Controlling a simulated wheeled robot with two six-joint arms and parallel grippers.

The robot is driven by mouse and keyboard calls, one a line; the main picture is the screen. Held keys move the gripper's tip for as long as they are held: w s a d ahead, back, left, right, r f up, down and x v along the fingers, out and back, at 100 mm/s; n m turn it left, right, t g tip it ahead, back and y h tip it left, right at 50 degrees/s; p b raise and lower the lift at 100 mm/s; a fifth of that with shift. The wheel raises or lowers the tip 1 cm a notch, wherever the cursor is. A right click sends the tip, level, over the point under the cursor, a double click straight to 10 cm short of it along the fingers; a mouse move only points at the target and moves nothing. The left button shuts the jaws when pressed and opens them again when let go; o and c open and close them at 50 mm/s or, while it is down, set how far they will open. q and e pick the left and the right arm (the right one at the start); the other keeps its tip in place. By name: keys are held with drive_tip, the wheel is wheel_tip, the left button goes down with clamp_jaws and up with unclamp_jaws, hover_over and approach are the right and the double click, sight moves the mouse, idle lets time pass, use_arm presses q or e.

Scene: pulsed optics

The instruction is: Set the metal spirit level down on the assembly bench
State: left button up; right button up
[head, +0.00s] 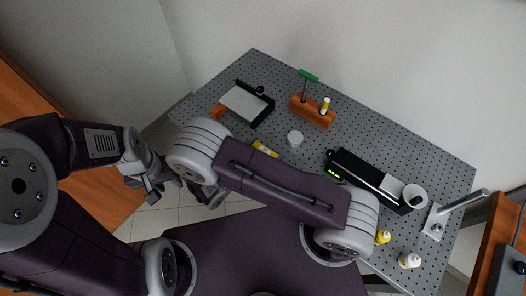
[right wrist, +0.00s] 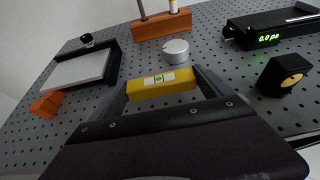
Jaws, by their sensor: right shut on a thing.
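The spirit level is a yellow bar with a pale vial window, seen in the right wrist view (right wrist: 160,84). My right gripper (right wrist: 164,88) is shut on it, with a finger at each end. In the head view the level (head: 265,148) shows just past my right arm, which hides that gripper. The level is over the near part of the grey perforated assembly bench (head: 340,137), low and roughly flat; I cannot tell whether it touches. My left gripper (head: 157,188) hangs off the bench at the left; its jaw opening is unclear.
A white round puck (head: 295,138) sits just behind the level, with an orange tool block (head: 312,112) beyond. A black-framed panel (head: 247,103) stands left. A black display box (head: 365,175), white cup (head: 415,196) and bottles (head: 410,261) are right. Bare bench surrounds the puck.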

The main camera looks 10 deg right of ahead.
drive_tip(key=shift+f, duration=0.15)
idle(0.3)
drive_tip(key=shift+f+b, duration=1.25)
drive_tip(key=shift+f, duration=0.1)
drive_tip(key=shift+f+b, duration=0.3)
drive_tip(key=shift+f, duration=0.05)
drive_tip(key=o, duration=1.3)
